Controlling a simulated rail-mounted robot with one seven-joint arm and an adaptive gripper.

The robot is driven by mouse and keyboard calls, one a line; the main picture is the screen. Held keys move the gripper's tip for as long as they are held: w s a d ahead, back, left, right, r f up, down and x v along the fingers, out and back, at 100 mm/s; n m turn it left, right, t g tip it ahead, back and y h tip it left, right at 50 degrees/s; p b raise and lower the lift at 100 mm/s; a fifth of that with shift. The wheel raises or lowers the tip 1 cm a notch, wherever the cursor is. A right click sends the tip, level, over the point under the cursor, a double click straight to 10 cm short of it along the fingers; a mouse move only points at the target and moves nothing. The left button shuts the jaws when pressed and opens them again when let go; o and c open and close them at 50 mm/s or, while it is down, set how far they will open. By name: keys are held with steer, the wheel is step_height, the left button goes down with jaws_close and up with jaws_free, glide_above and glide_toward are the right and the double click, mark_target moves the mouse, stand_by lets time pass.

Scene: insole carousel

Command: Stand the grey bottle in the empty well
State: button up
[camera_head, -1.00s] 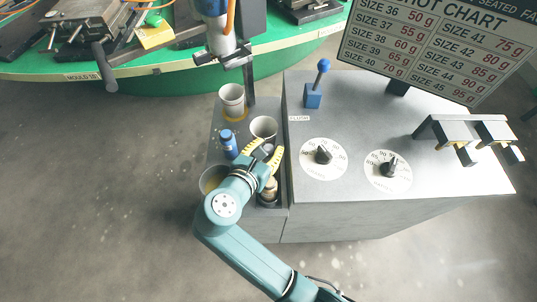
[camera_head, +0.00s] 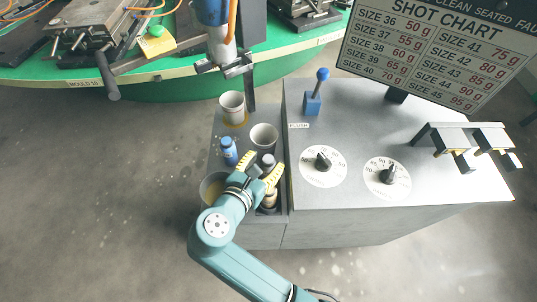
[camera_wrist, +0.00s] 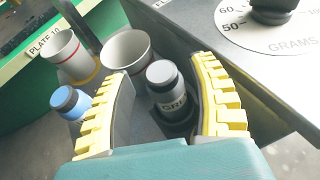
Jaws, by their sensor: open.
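A blue bottle (camera_head: 228,150) stands left of my gripper. A tan-topped bottle (camera_head: 270,198) is at right. The dial console (camera_head: 340,205) rises on the right.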

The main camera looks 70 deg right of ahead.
steer(key=p+v, duration=0.3)
steer(key=v, duration=0.6)
steer(key=shift+a, duration=0.25)
steer(key=shift+r, duration=0.15)
steer(key=w+a+r+m+t+y, duration=0.35)
steer(key=w+r+m+t, duration=0.25)
steer(key=w+r+t, duration=0.25)
steer(key=w+a+r+m+t+y, duration=0.3)
steer(key=w+a+r+m+t, duration=0.15)
steer(key=w+r+t, duration=0.35)
steer(key=s+a+r+m+t+y, duration=0.2)
steer(key=a+r+m+t+y, duration=0.1)
steer(key=r, duration=0.6)
steer(key=s+a+r+m+t+y, duration=0.3)
steer(key=a+r+t, duration=0.2)
steer(key=r, duration=0.4)
steer(key=shift+a+r, duration=0.25)
steer(key=shift+a, duration=0.25)
